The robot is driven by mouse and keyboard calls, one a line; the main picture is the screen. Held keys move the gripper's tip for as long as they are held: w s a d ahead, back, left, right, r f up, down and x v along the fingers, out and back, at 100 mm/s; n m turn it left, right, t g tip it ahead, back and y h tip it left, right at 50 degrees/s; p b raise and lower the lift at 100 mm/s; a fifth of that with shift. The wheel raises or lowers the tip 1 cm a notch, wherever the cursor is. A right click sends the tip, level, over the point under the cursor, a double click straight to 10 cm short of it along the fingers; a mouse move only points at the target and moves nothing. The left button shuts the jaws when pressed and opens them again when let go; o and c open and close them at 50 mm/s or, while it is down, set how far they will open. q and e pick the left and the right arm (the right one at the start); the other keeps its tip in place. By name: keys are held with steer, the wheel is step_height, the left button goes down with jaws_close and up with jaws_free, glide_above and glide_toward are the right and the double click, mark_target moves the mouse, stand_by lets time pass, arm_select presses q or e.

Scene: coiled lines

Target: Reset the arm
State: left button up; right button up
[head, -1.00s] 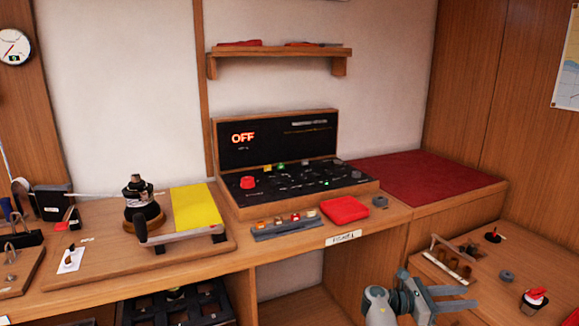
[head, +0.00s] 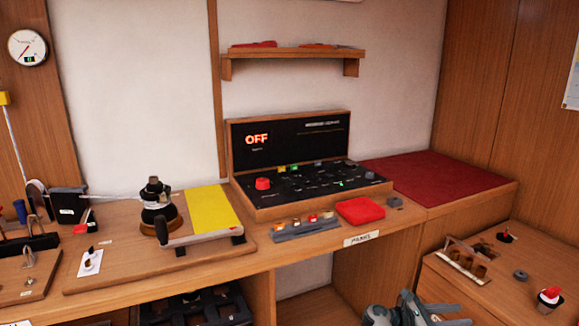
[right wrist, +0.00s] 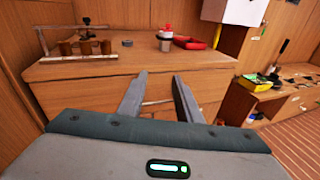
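My right gripper (head: 441,309) shows at the bottom edge of the head view, partly cut off, in front of the lower counter on the right. In the right wrist view its two fingers (right wrist: 161,76) stand apart with nothing between them, pointing at the drawer fronts (right wrist: 108,92) below the counter top. My left gripper and arm are not in view.
The bench holds a control panel (head: 305,183) reading OFF, a red pad (head: 360,210), a winch (head: 158,205) and a yellow sheet (head: 210,211). A wooden rack (head: 463,262), a grey ring (head: 520,275) and a red-topped cup (head: 549,298) stand on the right counter.

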steer(key=s+a+f+m+t+y+p, duration=0.1)
steer(key=s+a+f+y, duration=0.3)
steer(key=f, duration=0.6)
steer(key=s+a+f+m+t+y+p, duration=0.1)
steer(key=s+a+f+m+t+y, duration=0.15)
steer(key=s+f, duration=0.6)
steer(key=s+a+f+y+p, duration=0.1)
steer(key=s+a+f+y, duration=0.2)
steer(key=f, duration=1)
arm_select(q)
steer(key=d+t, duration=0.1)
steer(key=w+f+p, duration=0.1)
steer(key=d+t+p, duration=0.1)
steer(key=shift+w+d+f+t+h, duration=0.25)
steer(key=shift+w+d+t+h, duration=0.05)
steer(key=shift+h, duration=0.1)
arm_select(e)
steer(key=s+a+f+m+y, duration=0.2)
steer(key=s+a+f+m, duration=0.1)
steer(key=s+a, duration=0.3)
steer(key=s+a+f+m+y, duration=0.3)
steer(key=s+a+m, duration=0.2)
steer(key=s, duration=0.6)
steer(key=s+a+f+m+y, duration=0.3)
steer(key=s+a+m, duration=0.1)
steer(key=s+a, duration=0.4)
steer(key=shift+s+f+t, duration=0.35)
steer(key=shift+s, duration=0.15)
steer(key=shift+y, duration=0.25)
